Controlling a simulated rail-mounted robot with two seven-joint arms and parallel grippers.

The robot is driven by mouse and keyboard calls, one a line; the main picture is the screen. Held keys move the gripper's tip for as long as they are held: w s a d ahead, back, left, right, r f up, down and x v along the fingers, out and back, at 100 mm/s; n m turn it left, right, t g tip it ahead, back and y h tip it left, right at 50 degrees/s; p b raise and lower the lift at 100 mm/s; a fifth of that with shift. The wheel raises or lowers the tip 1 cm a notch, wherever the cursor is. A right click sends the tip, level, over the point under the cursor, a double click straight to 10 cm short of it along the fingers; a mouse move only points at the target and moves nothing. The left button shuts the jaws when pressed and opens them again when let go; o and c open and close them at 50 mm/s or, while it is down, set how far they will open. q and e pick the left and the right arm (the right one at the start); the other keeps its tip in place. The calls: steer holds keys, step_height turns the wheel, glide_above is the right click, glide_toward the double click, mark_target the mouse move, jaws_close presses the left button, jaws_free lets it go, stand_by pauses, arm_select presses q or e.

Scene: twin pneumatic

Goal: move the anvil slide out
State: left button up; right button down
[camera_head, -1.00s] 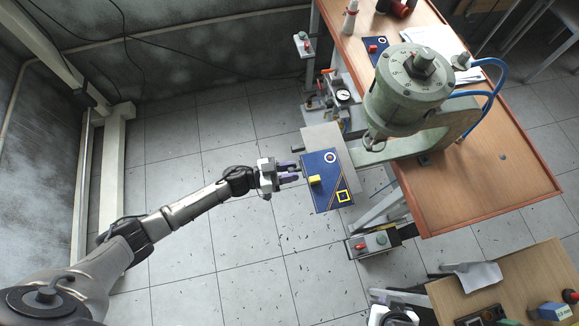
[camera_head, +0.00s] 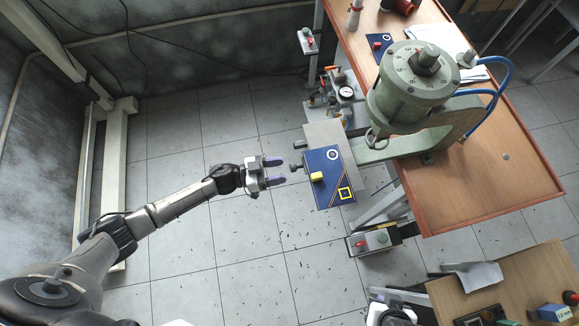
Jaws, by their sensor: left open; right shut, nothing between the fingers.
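The anvil slide appears to be the blue plate (camera_head: 323,194) with a yellow block (camera_head: 317,177), a white ring mark and a yellow square outline. It lies over a grey plate left of the green press (camera_head: 412,95), clear of the press head. A small dark knob (camera_head: 296,168) sticks out from its left side. My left gripper (camera_head: 284,171) is open, its purple fingertips just left of the knob, apart from it. What seems to be my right gripper (camera_head: 378,297) shows partly at the bottom edge; its fingers are hard to make out.
The press stands on a wooden table (camera_head: 470,195) with blue hoses. A control box (camera_head: 377,239) with red and green buttons is below the slide. A gauge unit (camera_head: 346,92) stands behind it. A second wooden table (camera_head: 520,275) is lower right.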

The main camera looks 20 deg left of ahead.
arm_select(q)
steer(key=v, duration=0.9)
steer(key=shift+b, duration=0.35)
steer(key=shift+a, duration=0.1)
